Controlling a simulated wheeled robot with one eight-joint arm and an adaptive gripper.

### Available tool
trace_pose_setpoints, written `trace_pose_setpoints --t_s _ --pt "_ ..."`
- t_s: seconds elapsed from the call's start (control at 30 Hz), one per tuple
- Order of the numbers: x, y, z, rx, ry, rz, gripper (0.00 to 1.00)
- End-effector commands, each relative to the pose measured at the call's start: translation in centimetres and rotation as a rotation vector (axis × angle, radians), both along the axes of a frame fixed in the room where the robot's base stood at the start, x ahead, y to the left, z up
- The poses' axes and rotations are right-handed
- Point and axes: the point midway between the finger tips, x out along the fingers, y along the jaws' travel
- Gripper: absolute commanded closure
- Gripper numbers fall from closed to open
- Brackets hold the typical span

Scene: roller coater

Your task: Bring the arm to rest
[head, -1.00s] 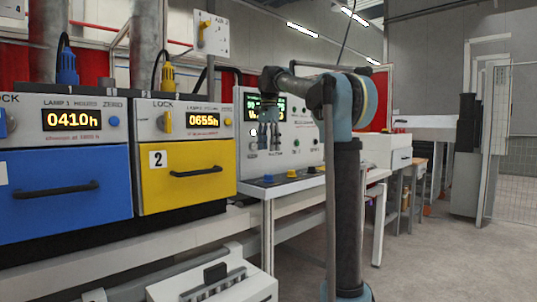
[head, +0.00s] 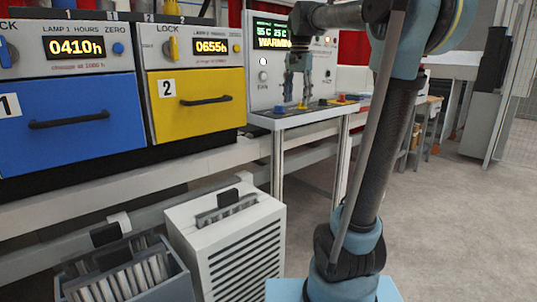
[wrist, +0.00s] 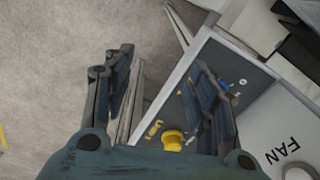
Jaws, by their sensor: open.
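My gripper (head: 297,88) hangs from my arm in the head view, fingers pointing down, in front of the grey control panel (head: 262,102). In the wrist view, my gripper's two fingers (wrist: 160,100) are spread wide apart with nothing held between them. Below them in the wrist view is the edge of the panel's ledge, with a yellow button (wrist: 173,140) near the right finger. The gap between the fingers and the ledge cannot be told exactly.
A blue drawer (head: 70,120) and a yellow drawer (head: 200,100) stand at left. A white louvred box (head: 235,245) and a grey bin (head: 180,285) are below. The panel's display (head: 271,33) shows a warning. Grey floor (head: 450,230) is clear at right.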

Motion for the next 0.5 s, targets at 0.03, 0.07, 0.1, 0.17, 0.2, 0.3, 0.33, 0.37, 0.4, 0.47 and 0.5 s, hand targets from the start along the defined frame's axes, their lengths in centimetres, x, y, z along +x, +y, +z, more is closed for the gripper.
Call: trace_pose_setpoints --t_s 0.03,0.07,0.1,0.17,0.2,0.3,0.33,0.37,0.4,0.47,0.5 --pt "-1.3 -0.6 -1.0 -0.001 -0.005 0.02 0.48" --pt "-2.0 -0.9 -1.6 -0.001 -0.008 0.035 0.48" --pt "-2.8 -1.3 -2.4 -0.003 -0.013 0.055 0.48" --pt "-4.2 -1.9 -3.7 -0.004 -0.019 0.085 0.48" --pt "-5.1 -2.3 -4.6 -0.006 -0.024 0.104 0.48" --pt "-7.4 -3.1 -6.9 -0.01 -0.036 0.153 0.48" --pt "-8.1 -3.4 -7.6 -0.011 -0.039 0.169 0.48" --pt "-8.8 -3.6 -8.4 -0.013 -0.043 0.183 0.48" --pt "-9.7 -4.0 -9.4 -0.015 -0.047 0.203 0.48" --pt "-11.0 -4.4 -10.9 -0.018 -0.054 0.233 0.48" --pt "-11.9 -4.7 -12.0 -0.021 -0.059 0.252 0.48"
